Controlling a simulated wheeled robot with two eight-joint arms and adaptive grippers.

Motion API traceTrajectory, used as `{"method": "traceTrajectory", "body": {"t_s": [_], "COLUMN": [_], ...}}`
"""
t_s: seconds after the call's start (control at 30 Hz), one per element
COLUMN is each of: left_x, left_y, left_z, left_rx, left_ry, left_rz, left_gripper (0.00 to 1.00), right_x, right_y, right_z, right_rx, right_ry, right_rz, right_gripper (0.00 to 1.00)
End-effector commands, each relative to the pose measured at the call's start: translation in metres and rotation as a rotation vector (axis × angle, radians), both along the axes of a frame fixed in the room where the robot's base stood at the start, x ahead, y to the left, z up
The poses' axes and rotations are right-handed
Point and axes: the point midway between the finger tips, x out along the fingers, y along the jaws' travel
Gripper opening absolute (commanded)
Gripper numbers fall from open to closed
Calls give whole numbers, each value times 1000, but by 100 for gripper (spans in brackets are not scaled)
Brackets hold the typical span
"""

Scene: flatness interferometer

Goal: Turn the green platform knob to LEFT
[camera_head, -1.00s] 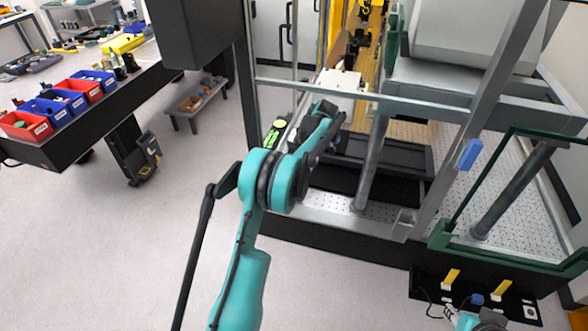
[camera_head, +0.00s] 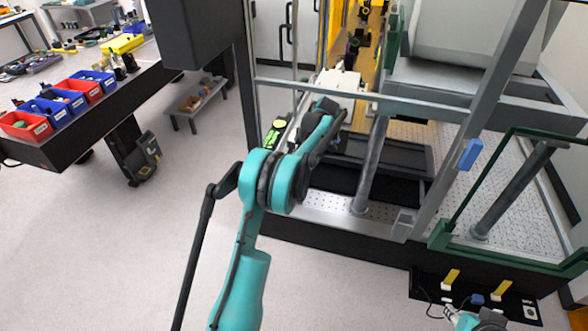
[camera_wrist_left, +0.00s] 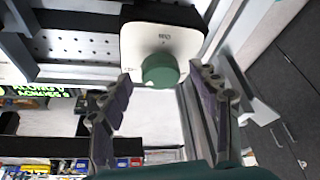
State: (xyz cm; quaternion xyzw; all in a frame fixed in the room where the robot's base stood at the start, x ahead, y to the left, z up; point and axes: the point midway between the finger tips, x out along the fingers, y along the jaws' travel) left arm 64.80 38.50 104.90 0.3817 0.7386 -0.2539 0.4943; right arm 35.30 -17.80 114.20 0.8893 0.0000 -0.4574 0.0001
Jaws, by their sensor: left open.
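The green knob (camera_wrist_left: 160,70) is a round knob on a white plate (camera_wrist_left: 135,42) with small dark marks, seen in the left wrist view. The marks are too small to read, so I cannot tell which one the knob points to. My left gripper (camera_wrist_left: 165,103) is open, one finger to each side below the knob in the picture, with nothing between them. The knob appears beyond the fingertips; I see no contact. In the head view my left arm reaches into the machine frame, and its fingers and the knob cannot be made out.
Grey frame bars (camera_head: 410,104) cross close to my left arm. A perforated plate (camera_head: 510,205) lies inside the frame on the right. A bench with red and blue bins (camera_head: 60,110) stands at the left. Yellow-handled switches (camera_head: 450,277) sit low at the right. The left floor is mostly clear.

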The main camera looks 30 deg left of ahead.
Motion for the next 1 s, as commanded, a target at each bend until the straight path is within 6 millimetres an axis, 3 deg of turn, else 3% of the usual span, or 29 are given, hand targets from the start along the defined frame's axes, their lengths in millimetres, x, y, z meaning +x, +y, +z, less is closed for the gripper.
{"method": "traceTrajectory", "body": {"t_s": [0.5,0.7,1.0], "left_x": [59,69,70], "left_y": [-85,-98,-100], "left_z": [3,4,3], "left_rx": [0,0,0], "left_ry": [1,0,0], "left_rz": [-2,0,0], "left_gripper": [62,62,62], "right_x": [0,0,0], "right_y": [0,0,0], "right_z": [0,0,0], "right_rx": [0,0,0], "right_ry": [0,0,0], "right_rz": [0,0,0], "right_gripper": [35,35,35]}}
